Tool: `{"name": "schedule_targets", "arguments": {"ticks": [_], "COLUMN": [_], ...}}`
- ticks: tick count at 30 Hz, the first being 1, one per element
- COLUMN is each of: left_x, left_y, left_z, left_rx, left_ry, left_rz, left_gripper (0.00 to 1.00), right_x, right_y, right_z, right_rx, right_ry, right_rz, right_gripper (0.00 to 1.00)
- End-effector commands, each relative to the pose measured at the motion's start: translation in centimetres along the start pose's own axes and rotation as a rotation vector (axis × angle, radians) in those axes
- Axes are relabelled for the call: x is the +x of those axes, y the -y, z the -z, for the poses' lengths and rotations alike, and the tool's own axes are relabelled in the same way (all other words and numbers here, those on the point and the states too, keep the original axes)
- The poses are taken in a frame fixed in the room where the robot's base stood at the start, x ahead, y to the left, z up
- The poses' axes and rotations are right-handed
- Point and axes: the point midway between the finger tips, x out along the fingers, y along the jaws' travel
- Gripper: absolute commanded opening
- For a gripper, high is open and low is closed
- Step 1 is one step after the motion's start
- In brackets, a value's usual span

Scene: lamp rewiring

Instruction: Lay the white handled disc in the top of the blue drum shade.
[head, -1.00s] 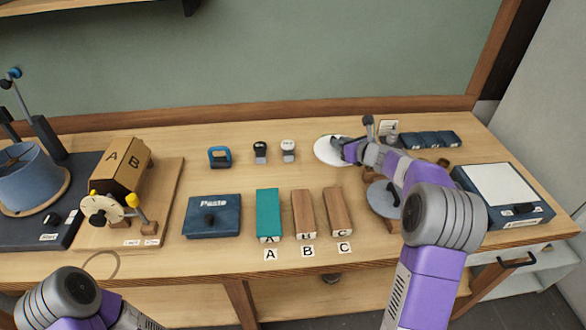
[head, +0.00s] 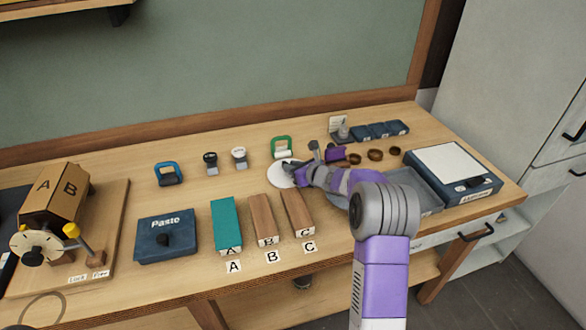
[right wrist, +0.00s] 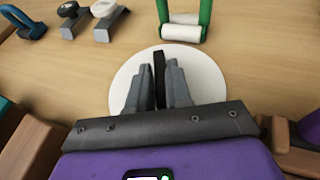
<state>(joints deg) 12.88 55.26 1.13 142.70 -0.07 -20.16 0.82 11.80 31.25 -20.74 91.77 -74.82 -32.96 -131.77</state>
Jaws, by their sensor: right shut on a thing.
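The white disc (head: 277,177) is at the middle of the bench in the head view, behind the wooden block marked C. In the right wrist view the disc (right wrist: 212,88) lies under my fingers, with its dark upright handle (right wrist: 159,70) between them. My right gripper (head: 299,174) is shut on that handle; it also shows in the right wrist view (right wrist: 160,88). I cannot tell whether the disc touches the bench. The blue drum shade is outside both current views. My left gripper is not in view.
A green-handled roller (head: 282,146) stands just behind the disc. Two stamps (head: 211,162) and a blue-handled tool (head: 168,174) are to its left. Blocks (head: 263,220) and the Paste box (head: 165,235) stand in front. A wooden stand with a dial (head: 40,242) is far left.

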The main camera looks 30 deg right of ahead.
Motion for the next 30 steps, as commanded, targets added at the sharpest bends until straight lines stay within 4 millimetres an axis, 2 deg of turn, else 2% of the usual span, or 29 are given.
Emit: {"name": "schedule_targets", "arguments": {"ticks": [3, 4, 8, 20, 23, 30], "left_x": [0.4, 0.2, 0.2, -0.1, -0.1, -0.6], "left_y": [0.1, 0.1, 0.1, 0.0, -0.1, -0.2], "left_z": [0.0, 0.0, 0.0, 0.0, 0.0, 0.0], "left_rx": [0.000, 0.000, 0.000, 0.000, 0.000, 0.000], "left_ry": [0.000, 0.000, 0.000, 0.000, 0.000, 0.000], "left_rz": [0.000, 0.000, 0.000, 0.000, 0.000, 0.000], "left_gripper": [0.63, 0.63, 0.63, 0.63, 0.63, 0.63], "right_x": [0.1, 0.1, 0.1, -0.4, -1.8, -7.0], "right_y": [0.0, 0.0, 0.0, 0.1, 0.1, 0.1], "right_z": [0.2, 0.2, 0.1, -0.1, -0.1, -0.2], "right_rx": [0.000, 0.000, 0.000, 0.000, 0.001, 0.002], "right_ry": [0.002, 0.000, -0.001, 0.000, 0.000, 0.001], "right_rz": [0.000, 0.000, 0.000, 0.001, 0.003, 0.003], "right_gripper": [0.00, 0.23, 0.43, 0.44, 0.44, 0.44]}}
